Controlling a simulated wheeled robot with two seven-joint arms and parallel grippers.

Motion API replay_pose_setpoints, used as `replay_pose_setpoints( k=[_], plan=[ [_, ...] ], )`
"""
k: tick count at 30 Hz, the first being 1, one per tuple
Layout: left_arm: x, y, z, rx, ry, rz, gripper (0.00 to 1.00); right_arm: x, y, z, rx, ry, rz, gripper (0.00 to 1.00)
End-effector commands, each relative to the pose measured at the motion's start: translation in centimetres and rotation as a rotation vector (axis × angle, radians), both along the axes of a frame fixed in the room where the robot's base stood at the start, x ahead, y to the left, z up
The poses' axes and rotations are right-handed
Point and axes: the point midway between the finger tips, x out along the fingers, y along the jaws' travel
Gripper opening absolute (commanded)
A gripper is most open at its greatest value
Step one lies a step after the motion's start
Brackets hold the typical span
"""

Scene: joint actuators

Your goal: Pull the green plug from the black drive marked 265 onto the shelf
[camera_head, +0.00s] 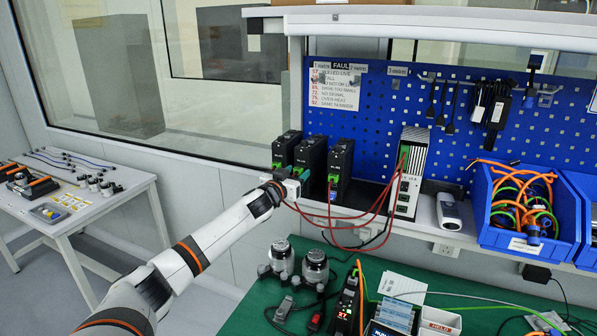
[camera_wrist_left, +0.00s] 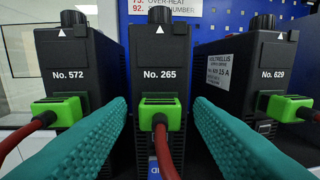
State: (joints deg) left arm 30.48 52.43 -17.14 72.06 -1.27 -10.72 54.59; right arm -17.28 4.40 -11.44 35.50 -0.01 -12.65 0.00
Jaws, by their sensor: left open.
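The black drive marked No. 265 (camera_wrist_left: 160,60) stands upright in the middle of the left wrist view, and is the middle of three drives in the head view (camera_head: 310,152). Its green plug (camera_wrist_left: 160,112) is seated in its front, with a red cable hanging down. My left gripper (camera_wrist_left: 162,108) is open, its teal fingers on either side of this plug, with visible gaps. In the head view the left gripper (camera_head: 296,181) hides this plug's area. The drives stand on the shelf (camera_head: 455,238). My right gripper is not in view.
Drive No. 572 (camera_wrist_left: 75,65) and drive No. 629 (camera_wrist_left: 262,65) flank it closely, each with a green plug and red cable. A grey-white unit (camera_head: 408,175) stands to the right, with red cables looping over the shelf edge. A blue bin (camera_head: 495,235) holds orange cables.

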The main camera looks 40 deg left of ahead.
Motion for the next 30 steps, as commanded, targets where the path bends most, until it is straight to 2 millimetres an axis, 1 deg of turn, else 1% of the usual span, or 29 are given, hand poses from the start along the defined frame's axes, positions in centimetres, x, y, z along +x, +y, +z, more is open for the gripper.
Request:
replay_pose_setpoints(
  k=[6,20,30],
  plan=[
    [-0.01,-0.02,0.07,-0.001,0.0,0.0,0.47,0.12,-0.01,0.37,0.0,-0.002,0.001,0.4],
    [-0.01,0.01,0.01,0.0,0.0,0.0,0.47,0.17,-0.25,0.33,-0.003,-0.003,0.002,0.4],
    [-0.01,0.0,0.01,0.001,0.0,0.0,0.47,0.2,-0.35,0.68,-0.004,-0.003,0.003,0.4]
  ],
)
